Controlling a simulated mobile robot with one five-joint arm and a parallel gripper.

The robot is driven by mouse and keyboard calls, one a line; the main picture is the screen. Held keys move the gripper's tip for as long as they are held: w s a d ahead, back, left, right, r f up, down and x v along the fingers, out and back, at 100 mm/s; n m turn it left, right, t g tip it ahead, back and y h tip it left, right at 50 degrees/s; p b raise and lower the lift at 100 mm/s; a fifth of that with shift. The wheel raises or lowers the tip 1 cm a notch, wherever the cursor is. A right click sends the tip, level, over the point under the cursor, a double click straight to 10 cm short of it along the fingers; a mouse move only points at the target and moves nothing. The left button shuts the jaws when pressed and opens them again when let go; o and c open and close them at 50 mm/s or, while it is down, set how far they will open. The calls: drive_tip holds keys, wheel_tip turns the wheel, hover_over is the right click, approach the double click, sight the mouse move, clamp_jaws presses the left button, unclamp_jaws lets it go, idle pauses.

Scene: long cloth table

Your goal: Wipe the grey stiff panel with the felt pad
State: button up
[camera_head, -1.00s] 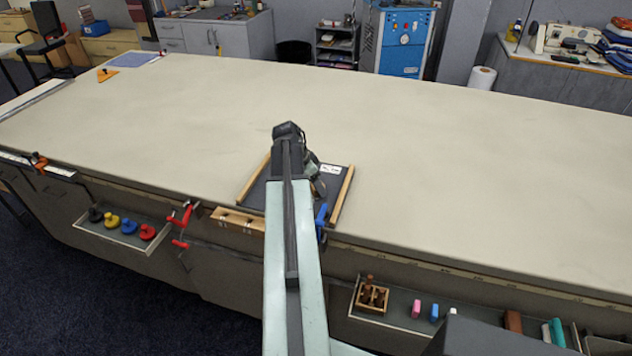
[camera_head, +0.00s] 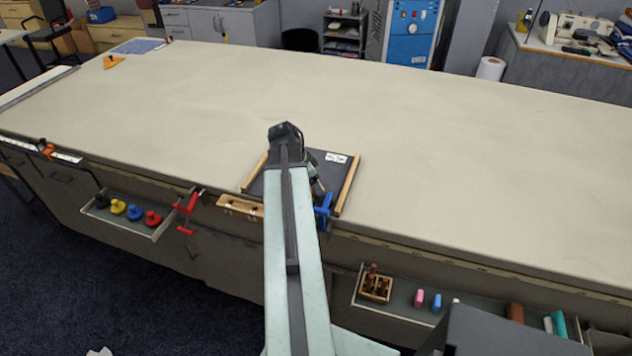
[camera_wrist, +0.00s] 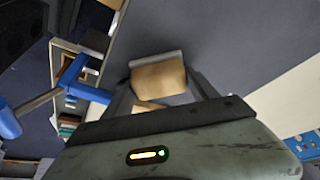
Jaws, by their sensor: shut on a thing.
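The grey stiff panel (camera_head: 318,157) lies on the table near its front edge, with wooden strips along its left and right sides and a white label near its far edge. My arm hides part of it. In the wrist view the dark grey panel surface (camera_wrist: 225,45) lies beyond my fingers. My gripper (camera_wrist: 160,85) is shut on the felt pad (camera_wrist: 158,78), a tan block with a grey layer at its far side. The pad is over the panel and looks close to it; I cannot tell whether they touch. In the head view my arm hides the pad.
A blue clamp (camera_head: 323,208) stands at the panel's front right corner and shows in the wrist view (camera_wrist: 72,72). A wooden block (camera_head: 240,207) and a red clamp (camera_head: 187,203) are at the table edge. The cloth table (camera_head: 460,170) is clear beyond and right.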

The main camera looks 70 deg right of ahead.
drive_tip(key=shift+d, duration=0.1)
wheel_tip(320, 180, up, 6)
drive_tip(key=p, duration=0.6)
drive_tip(key=shift+r, duration=0.1)
wheel_tip(320, 180, up, 3)
drive_tip(key=p, duration=0.3)
drive_tip(key=shift+r, duration=0.1)
drive_tip(key=shift+f, duration=0.2)
